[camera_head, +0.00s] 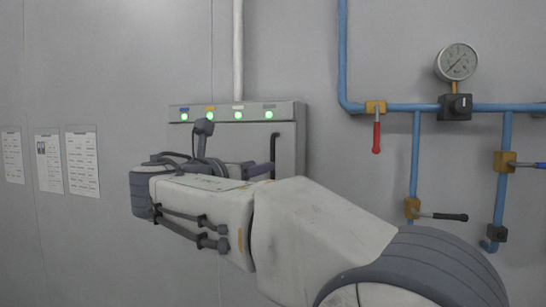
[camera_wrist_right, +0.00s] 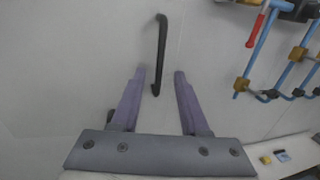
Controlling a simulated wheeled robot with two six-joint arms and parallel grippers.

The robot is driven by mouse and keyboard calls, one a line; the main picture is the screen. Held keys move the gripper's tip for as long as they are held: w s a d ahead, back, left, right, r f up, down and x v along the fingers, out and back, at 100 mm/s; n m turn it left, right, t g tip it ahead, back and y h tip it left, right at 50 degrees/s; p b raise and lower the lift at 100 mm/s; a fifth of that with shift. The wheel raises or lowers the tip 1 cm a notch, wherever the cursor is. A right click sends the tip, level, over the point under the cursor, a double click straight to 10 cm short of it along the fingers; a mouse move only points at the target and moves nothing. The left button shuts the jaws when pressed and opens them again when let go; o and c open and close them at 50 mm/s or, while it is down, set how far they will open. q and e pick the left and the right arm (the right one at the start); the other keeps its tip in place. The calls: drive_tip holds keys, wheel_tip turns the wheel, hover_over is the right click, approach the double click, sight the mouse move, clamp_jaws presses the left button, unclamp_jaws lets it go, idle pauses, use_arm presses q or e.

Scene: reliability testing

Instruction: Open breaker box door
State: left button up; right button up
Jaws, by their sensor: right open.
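The breaker box (camera_head: 290,113) is a grey cabinet on the wall, with several green lights along its top and a closed door. Its black vertical door handle (camera_head: 276,137) is at the door's right side; it also shows in the right wrist view (camera_wrist_right: 161,45). My right gripper (camera_head: 266,161) is open in front of the box, and my arm hides much of the door. In the right wrist view its purple fingers (camera_wrist_right: 160,72) are spread, with the handle's lower end between them. No contact is visible. My left gripper is not in view.
Blue pipes (camera_head: 343,50) with a pressure gauge (camera_head: 457,62) and a red-handled valve (camera_head: 376,135) run on the wall right of the box. A white conduit (camera_head: 238,50) rises above it. Paper sheets (camera_head: 82,163) hang at left.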

sight(261, 142)
drive_tip(key=p+x, duration=0.2)
drive_tip(key=x, duration=0.5)
drive_tip(key=shift+w+f+p, duration=0.1)
drive_tip(key=shift+w+p, duration=0.05)
drive_tip(key=shift+p, duration=0.2)
clamp_jaws()
idle(1.0)
